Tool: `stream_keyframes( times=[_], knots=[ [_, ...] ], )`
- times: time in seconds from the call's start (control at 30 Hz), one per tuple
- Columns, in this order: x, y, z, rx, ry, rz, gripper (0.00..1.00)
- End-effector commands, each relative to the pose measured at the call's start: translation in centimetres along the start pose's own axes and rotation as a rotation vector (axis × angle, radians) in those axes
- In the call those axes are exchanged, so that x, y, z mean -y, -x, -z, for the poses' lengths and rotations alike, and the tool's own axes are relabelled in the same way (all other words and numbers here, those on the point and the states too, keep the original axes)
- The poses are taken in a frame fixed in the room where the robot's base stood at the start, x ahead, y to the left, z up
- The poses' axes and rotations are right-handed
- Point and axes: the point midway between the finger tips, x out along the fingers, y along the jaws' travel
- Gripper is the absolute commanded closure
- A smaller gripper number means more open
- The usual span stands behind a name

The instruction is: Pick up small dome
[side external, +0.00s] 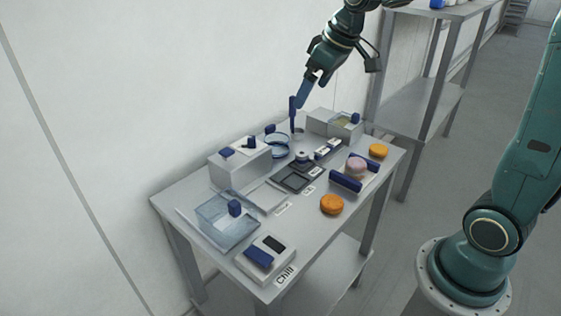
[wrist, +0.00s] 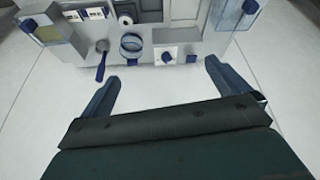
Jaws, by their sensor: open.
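A pale pink rounded piece (side external: 356,164) sits between two dark blue bars on the right part of the table in the side view. It may be the small dome, but I cannot tell for sure. It cannot be made out in the wrist view. My gripper (side external: 300,104) is high over the far back edge of the table, well apart from the pink piece. In the wrist view my gripper (wrist: 161,71) shows its two blue fingers spread wide with nothing between them.
Orange rounds (side external: 332,204) (side external: 378,150) lie near the front edge. A clear tray (side external: 222,226), a white block (side external: 238,170) and a round blue-rimmed container (side external: 277,148) crowd the table. An upright blue-handled tool (wrist: 101,68) stands near my left finger. A shelf (side external: 425,95) stands behind.

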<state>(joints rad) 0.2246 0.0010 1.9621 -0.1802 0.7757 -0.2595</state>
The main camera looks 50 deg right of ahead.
Motion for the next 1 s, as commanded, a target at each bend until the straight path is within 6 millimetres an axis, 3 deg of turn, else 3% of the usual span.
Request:
stream_keyframes(
  times=[0.3, 0.7, 1.0],
  knots=[
    [-4.9, -6.3, 3.8, 0.017, 0.042, 0.03, 0.0],
    [-11.0, -15.1, 5.8, 0.021, 0.09, 0.07, 0.0],
    [-13.0, -18.2, 6.0, 0.018, 0.108, 0.084, 0.0]
  ],
)
